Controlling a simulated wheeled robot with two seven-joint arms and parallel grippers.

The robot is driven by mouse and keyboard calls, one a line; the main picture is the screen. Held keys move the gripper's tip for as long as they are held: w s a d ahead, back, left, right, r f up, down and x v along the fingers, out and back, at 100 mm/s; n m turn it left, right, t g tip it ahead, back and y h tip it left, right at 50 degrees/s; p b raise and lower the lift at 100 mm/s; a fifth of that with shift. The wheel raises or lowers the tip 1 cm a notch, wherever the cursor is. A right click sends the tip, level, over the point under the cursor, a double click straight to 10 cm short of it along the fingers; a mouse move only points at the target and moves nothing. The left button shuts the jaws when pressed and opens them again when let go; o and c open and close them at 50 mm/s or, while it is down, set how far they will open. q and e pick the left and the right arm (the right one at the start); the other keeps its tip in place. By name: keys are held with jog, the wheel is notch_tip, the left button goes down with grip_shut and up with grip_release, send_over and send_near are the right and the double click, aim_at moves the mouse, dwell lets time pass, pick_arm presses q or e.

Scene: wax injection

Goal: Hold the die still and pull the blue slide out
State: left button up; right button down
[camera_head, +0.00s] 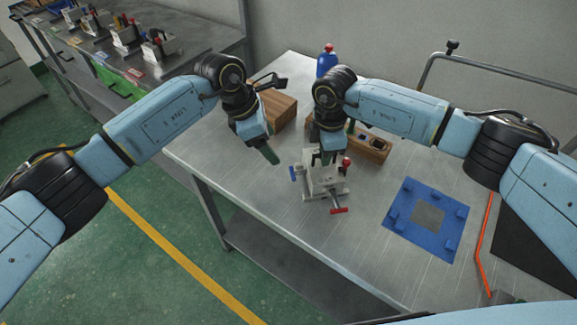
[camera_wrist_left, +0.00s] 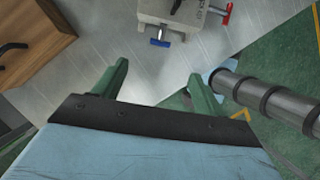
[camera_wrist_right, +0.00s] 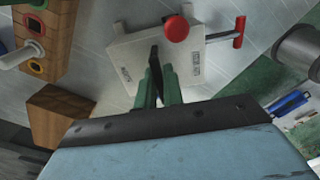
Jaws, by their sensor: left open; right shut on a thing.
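The die (camera_head: 318,178), a pale grey block, stands on the metal table. A red knob (camera_head: 347,161) is on its top and a red T-handle (camera_head: 340,211) at its front. The blue slide's T-handle (camera_head: 293,173) sticks out of the die's left side; it also shows in the left wrist view (camera_wrist_left: 160,43). My right gripper (camera_wrist_right: 158,75) is above the die, shut on its dark upright grip (camera_wrist_right: 153,62). My left gripper (camera_head: 269,156) is open and empty, left of and above the die, apart from the blue handle. The slide's inner part is hidden.
A wooden box (camera_head: 280,108) stands behind my left gripper. A wooden rack (camera_head: 372,146) and a blue bottle (camera_head: 327,64) are behind the die. A blue fixture plate (camera_head: 448,221) lies at right. The table left of the die is clear up to its edge.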

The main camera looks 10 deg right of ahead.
aim_at(292, 172)
pick_arm(q)
jog(key=x, duration=1.1)
jog(key=shift+d+f, duration=0.15)
jog(key=shift+f, duration=0.1)
jog(key=c, duration=1.4)
jog(key=shift+a, duration=1.4)
pick_arm(e)
jog(key=shift+d, duration=0.1)
pick_arm(q)
jog(key=o, duration=1.4)
jog(key=shift+d, duration=0.1)
